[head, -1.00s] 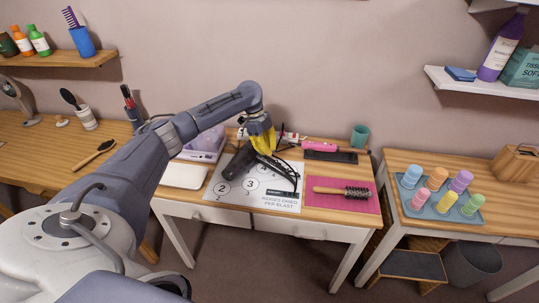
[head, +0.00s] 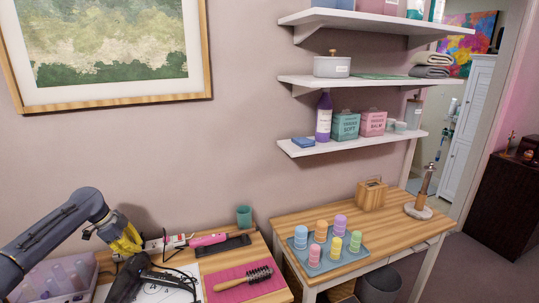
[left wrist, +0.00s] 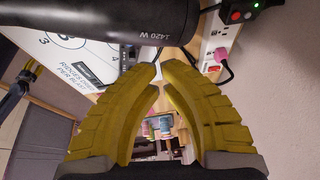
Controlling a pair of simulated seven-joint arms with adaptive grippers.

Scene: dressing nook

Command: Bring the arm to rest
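My left arm comes in at the lower left of the head view. The dryer's dark barrel (left wrist: 125,18), marked 1420 W, is just beyond the tips; contact cannot be told. My right gripper is not in view.
A power strip (head: 168,243), a pink styling tool (head: 208,240) and a teal cup (head: 244,216) are along the back. A hairbrush (head: 258,276) lies on a pink mat (head: 222,288). A clear bin (head: 88,272) is beside my arm. Several bottles stand on a blue tray (head: 350,257) at right.

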